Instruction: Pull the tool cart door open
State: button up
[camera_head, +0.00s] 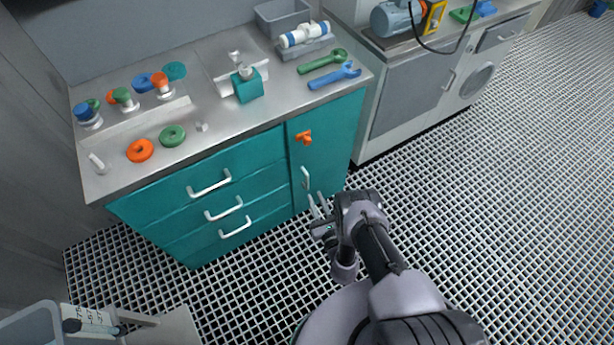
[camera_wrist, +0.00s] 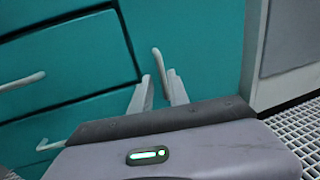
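The teal tool cart (camera_head: 262,150) stands at the back with a grey top. Its door (camera_head: 335,140) is at the right of the drawers and looks shut, flush with the front. The door's white vertical handle (camera_head: 305,178) also shows in the wrist view (camera_wrist: 159,64). My gripper (camera_head: 318,203) is in front of the lower door, near the handle's lower end. In the wrist view its two fingers (camera_wrist: 160,78) are apart, with the handle's lower end seen between their tips. Whether the handle is within their reach in depth I cannot tell. Nothing is held.
White-handled drawers (camera_head: 222,205) are left of the door. An orange valve-like part (camera_head: 304,137) is on the door's upper front. A grey cabinet (camera_head: 420,95) stands to the right. Grated floor (camera_head: 480,190) is clear to the right. A grey bin (camera_head: 30,325) is at lower left.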

aim_at(308, 181)
jog(key=b+x, duration=0.1)
jog(key=x, duration=0.3)
jog(key=b+x, duration=0.2)
jog(key=x, duration=0.2)
jog(key=shift+w+a+f, duration=0.1)
jog(key=shift+w+f, duration=0.1)
jog(key=shift+w, duration=0.1)
jog(key=shift+w+a+r, duration=0.15)
jog(key=shift+w, duration=0.2)
grip_shut()
dwell(0.6)
